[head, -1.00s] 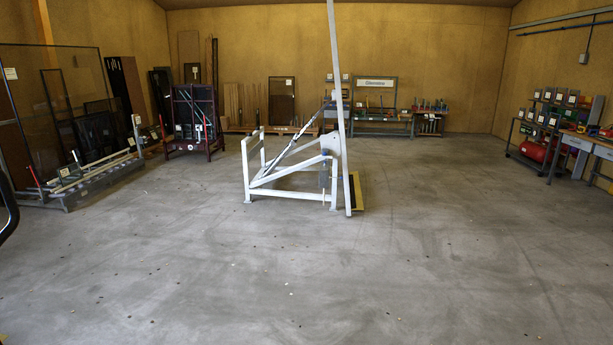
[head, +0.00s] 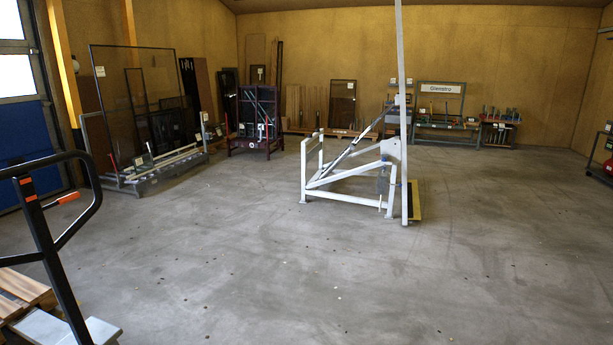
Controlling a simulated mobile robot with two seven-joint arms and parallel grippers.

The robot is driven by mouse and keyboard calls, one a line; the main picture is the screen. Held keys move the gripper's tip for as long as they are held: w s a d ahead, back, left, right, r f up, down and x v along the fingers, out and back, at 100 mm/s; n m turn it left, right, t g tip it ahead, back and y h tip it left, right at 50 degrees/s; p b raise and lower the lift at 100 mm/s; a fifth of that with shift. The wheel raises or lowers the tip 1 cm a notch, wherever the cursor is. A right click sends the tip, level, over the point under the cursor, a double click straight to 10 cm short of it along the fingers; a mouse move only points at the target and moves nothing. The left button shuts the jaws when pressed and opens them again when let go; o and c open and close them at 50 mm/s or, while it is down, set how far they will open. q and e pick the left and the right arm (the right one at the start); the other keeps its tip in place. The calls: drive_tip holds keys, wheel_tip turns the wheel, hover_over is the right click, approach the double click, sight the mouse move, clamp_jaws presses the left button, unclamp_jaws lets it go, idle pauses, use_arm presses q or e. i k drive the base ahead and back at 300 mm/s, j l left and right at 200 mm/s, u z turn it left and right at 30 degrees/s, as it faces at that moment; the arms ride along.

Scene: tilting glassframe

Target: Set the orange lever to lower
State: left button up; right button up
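An orange lever (head: 68,198) shows at the left of the head view. Its orange grip points right and slightly up from a black upright post, below the top of a looped black handle (head: 98,190). Small orange marks (head: 31,198) show on the post just left of the lever. The handle's left side is cut off by the picture edge. Neither of my grippers is in view.
A wooden pallet (head: 22,290) and a grey metal part (head: 60,328) lie low at the left by the post. A white tilting frame (head: 345,185) stands at centre right. The concrete floor (head: 300,280) between is clear.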

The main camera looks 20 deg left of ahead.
sight(70, 197)
drive_tip(key=u, duration=1.95)
